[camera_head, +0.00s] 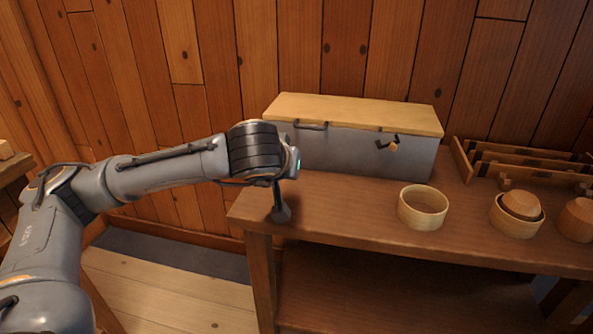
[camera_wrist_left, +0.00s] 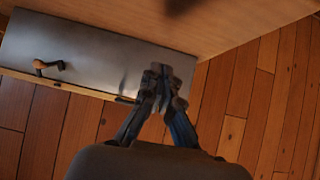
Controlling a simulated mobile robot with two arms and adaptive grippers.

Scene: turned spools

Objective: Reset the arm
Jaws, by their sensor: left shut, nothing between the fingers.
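My left arm comes in from the left in the head view and bends down at the wrist. My left gripper (camera_head: 281,212) points down by the left end of the wooden table (camera_head: 340,215); I cannot tell whether its tips touch the top. In the left wrist view my left gripper (camera_wrist_left: 165,80) has its fingertips together, with nothing between them. My right gripper is in neither view.
A grey chest (camera_head: 365,152) with a pale wooden lid, handle and latch stands at the back of the table.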

